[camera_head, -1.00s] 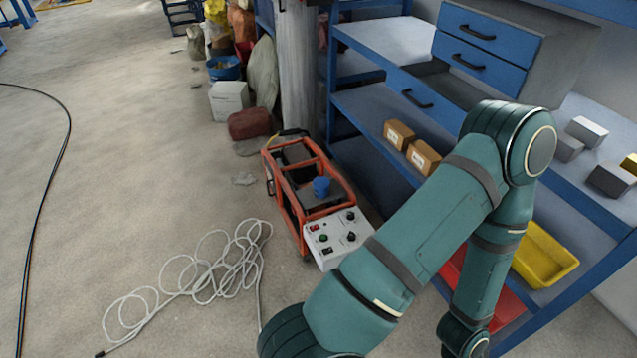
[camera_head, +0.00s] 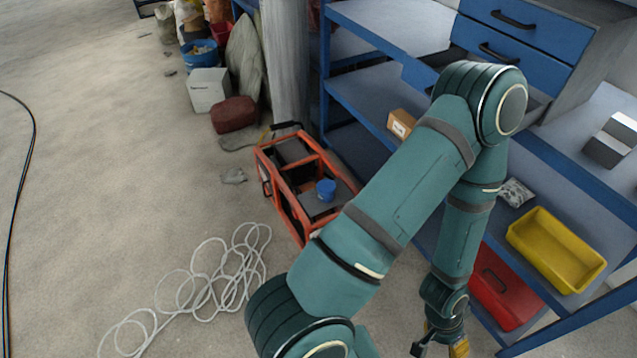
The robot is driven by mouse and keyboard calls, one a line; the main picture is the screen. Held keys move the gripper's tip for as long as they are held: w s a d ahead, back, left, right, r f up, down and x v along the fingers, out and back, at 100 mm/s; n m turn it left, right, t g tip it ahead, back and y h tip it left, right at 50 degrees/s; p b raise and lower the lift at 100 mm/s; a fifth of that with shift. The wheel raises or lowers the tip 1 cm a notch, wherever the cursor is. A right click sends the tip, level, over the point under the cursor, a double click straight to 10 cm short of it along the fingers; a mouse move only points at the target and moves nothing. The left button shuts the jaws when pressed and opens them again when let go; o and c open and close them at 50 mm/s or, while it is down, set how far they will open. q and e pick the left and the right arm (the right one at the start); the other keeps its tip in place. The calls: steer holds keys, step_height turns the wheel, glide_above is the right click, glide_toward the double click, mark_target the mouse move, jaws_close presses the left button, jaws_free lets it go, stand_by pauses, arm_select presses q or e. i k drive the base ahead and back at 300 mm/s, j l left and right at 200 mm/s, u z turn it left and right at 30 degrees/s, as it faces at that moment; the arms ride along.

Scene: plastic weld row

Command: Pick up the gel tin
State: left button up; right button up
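A small blue round tin (camera_head: 326,189), which looks like the gel tin, stands upright on the grey top of an orange-framed machine (camera_head: 292,214) on the floor. My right arm comes in from the bottom and bends down in front of the shelf. The top of my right gripper (camera_head: 440,349) shows at the bottom edge, well to the right of and below the tin. Its fingertips are cut off, so I cannot tell whether it is open. My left gripper is out of view.
A blue shelf unit with drawers (camera_head: 510,48), a yellow bin (camera_head: 555,250), a red box (camera_head: 503,288) and a cardboard box (camera_head: 401,124) stands at right. A coiled white cable (camera_head: 205,278) lies on the floor. A column (camera_head: 285,65) stands behind the machine.

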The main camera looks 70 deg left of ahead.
mark_target(325, 188)
steer(key=j, duration=0.65)
steer(key=k+j, duration=0.15)
steer(key=j, duration=1.2)
steer(key=k, duration=0.05)
